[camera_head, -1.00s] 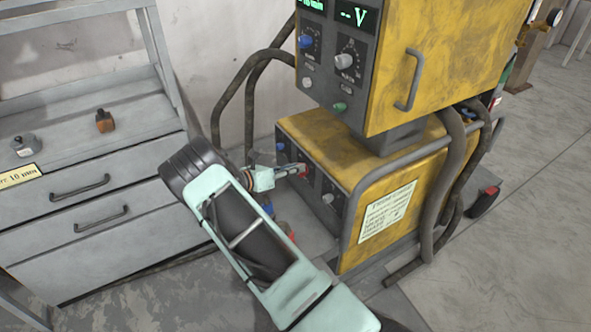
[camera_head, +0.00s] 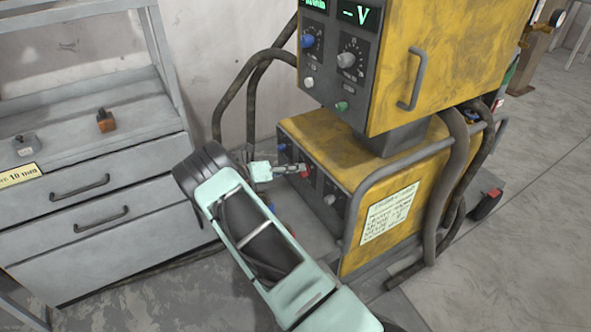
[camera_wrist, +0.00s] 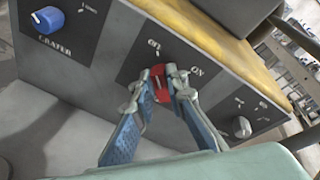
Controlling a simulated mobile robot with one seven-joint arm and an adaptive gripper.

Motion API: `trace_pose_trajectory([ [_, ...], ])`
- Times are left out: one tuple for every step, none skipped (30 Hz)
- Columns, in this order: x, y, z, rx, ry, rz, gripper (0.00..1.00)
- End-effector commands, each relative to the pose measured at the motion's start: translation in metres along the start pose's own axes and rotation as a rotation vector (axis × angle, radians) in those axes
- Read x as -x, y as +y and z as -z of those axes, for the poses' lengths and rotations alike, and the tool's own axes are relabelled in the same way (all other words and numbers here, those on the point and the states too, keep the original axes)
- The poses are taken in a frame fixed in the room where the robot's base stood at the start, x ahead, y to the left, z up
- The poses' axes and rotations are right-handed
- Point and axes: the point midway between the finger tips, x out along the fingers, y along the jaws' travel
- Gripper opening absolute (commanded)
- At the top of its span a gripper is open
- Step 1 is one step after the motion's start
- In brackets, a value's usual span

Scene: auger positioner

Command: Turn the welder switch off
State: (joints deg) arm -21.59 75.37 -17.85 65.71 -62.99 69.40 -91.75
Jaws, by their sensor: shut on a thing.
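The red welder switch (camera_wrist: 160,84) sits on the grey front panel (camera_wrist: 105,60) of the lower yellow unit (camera_head: 345,160). Two printed marks stand above it; the right one looks like "ON". My gripper (camera_wrist: 164,76) has its two fingertips shut on the switch, one finger on each side.
A blue knob (camera_wrist: 47,19) is left of the switch and a grey knob (camera_wrist: 241,127) right of it. The upper yellow box (camera_head: 440,60) overhangs the panel. Thick hoses (camera_head: 226,100) hang behind. A grey drawer cabinet (camera_head: 95,190) stands at left.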

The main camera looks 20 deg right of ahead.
Motion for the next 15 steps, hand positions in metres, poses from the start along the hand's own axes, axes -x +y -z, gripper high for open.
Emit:
trace_pose_trajectory([
  [0.001,0.0008,0.0006,0.002,0.001,-0.002,0.0],
  [0.001,0.0008,0.0007,0.001,0.001,-0.002,0.0],
  [0.001,0.0008,0.0006,0.001,0.001,-0.002,0.0],
  [0.001,0.0007,0.0006,0.001,0.001,-0.002,0.0],
  [0.0011,0.0008,0.0006,0.001,0.001,-0.002,0.0],
  [0.0011,0.0008,0.0006,0.001,0.001,-0.002,0.16],
  [0.001,0.0007,0.0006,0.001,0.001,-0.002,0.19],
  [0.001,0.0007,0.0006,0.001,0.001,-0.002,0.23],
  [0.0009,0.0006,0.0005,0.0,0.001,-0.002,0.27],
  [0.0008,0.0005,0.0005,0.0,0.001,-0.002,0.3],
  [0.0008,0.0005,0.0004,0.0,0.001,-0.001,0.3],
  [0.0006,0.0004,0.0004,0.0,0.001,-0.001,0.3],
  [0.0006,0.0003,0.0003,0.0,0.001,-0.001,0.3],
  [0.0005,0.0003,0.0003,0.0,0.0,-0.001,0.3],
  [0.0005,0.0002,0.0002,0.0,0.0,-0.001,0.3],
])
